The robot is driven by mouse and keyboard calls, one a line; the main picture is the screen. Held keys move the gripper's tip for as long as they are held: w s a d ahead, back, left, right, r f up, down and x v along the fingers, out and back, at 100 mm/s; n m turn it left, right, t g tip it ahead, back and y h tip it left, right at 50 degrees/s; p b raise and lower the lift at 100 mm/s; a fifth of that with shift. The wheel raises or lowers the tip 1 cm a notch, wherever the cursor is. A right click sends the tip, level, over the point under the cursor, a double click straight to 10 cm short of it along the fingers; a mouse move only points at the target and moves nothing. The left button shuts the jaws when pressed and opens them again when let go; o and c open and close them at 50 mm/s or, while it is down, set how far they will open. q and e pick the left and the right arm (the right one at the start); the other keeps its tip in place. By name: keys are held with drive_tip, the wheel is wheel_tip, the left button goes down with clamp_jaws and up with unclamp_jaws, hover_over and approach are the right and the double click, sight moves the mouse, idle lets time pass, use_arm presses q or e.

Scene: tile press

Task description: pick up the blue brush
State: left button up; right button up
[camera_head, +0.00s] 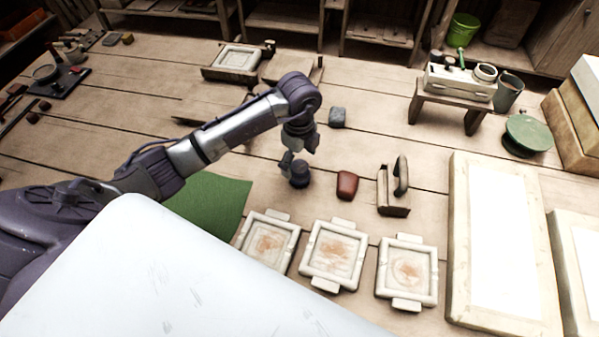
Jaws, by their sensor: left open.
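A small dark blue, round thing (301,177) stands on the wooden surface at the middle of the head view. It looks like the blue brush, but its bristles cannot be made out. My left gripper (294,157) points down right above it, open, with its fingers at or close to its top. Whether they touch it cannot be told. The gripper hides part of its upper side. My right gripper is not in view.
A red-brown block (347,185) and a handled wooden tool (393,195) stand close to the right. A grey-blue block (337,117) lies behind. Three pale square moulds (333,287) lie in front, beside a green mat (212,203). A low bench (448,101) stands at back right.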

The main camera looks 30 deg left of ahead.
sight(299, 173)
use_arm(q)
drive_tip(key=f, duration=0.5)
drive_tip(key=shift+s+d+p, duration=0.15)
drive_tip(key=shift+s+p, duration=0.1)
drive_tip(key=shift+p, duration=0.1)
drive_tip(key=c, duration=1.3)
drive_tip(key=shift+r, duration=0.1)
drive_tip(key=r, duration=0.4)
drive_tip(key=shift+d+r+b, duration=0.1)
drive_tip(key=shift+d+b, duration=0.1)
drive_tip(key=shift+b, duration=0.1)
drive_tip(key=s+d+r, duration=0.1)
drive_tip(key=d+r, duration=0.1)
drive_tip(key=d, duration=0.1)
drive_tip(key=s+d+r, duration=0.2)
drive_tip(key=d, duration=0.1)
drive_tip(key=s+d+r, duration=0.2)
drive_tip(key=d, duration=0.2)
drive_tip(key=shift+s+r, duration=0.15)
drive_tip(key=shift+r, duration=0.15)
